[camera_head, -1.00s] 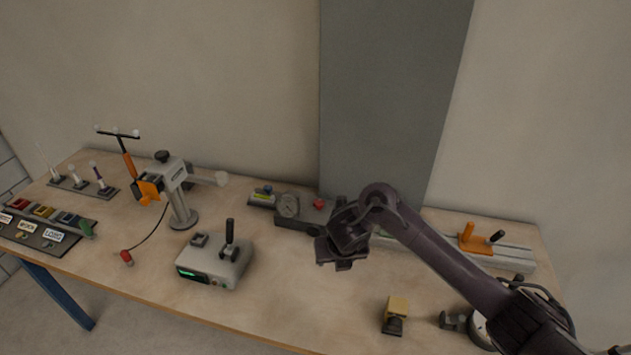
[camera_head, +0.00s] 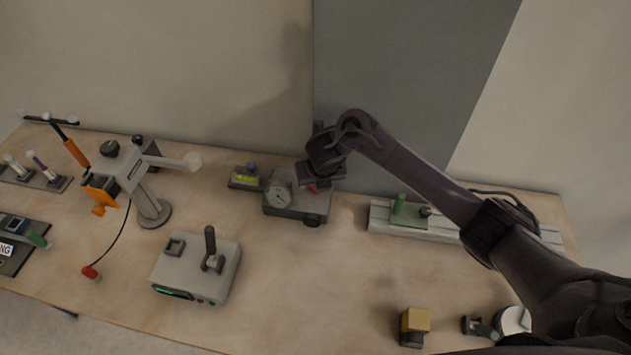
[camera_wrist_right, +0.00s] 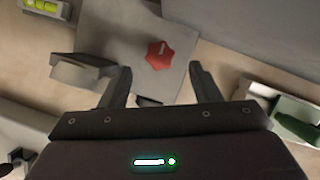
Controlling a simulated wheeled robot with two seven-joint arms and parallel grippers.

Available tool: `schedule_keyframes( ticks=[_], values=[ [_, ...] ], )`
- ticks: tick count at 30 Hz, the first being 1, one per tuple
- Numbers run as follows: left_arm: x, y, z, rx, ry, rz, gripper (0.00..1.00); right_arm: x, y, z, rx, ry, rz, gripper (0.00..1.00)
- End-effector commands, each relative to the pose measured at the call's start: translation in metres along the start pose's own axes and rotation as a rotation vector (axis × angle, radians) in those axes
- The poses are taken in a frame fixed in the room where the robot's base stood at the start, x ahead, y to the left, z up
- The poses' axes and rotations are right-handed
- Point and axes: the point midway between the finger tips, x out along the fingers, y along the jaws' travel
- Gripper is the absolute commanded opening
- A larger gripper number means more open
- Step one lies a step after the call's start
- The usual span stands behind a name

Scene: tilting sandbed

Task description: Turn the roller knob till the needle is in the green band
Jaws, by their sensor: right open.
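A grey box with a round dial gauge (camera_head: 279,193) stands at the back middle of the bench. A red lobed knob (camera_head: 313,188) sits on its top, partly hidden by my right gripper. A dark round knob (camera_head: 312,220) is on its front face. The needle and any green band are too small to make out. My right gripper (camera_head: 323,180) is over the box's right part. In the right wrist view, my open right gripper (camera_wrist_right: 160,72) has the red knob (camera_wrist_right: 158,55) between and just beyond its fingertips, untouched. My left gripper is out of view.
A small block with a yellow-green vial (camera_head: 245,177) stands just left of the gauge box. A grey rail with a green slider (camera_head: 408,213) lies to the right. A lever box (camera_head: 197,268) and a yellow block (camera_head: 415,320) stand nearer. The middle bench is clear.

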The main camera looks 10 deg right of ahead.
Motion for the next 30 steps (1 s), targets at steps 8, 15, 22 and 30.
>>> schedule_keyframes(
  ticks=[8, 15, 22, 30],
  values=[
    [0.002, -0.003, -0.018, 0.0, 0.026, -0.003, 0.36, 0.033, 0.0, 0.0, 0.001, 0.0, 0.0, 0.57],
    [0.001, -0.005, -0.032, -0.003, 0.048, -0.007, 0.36, 0.037, 0.0, 0.001, -0.001, -0.002, 0.0, 0.57],
    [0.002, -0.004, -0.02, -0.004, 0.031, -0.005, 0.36, 0.037, 0.0, 0.001, -0.001, -0.002, 0.0, 0.38],
    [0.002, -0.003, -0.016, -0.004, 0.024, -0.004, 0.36, 0.036, 0.0, 0.001, 0.001, -0.002, -0.001, 0.13]
  ],
)
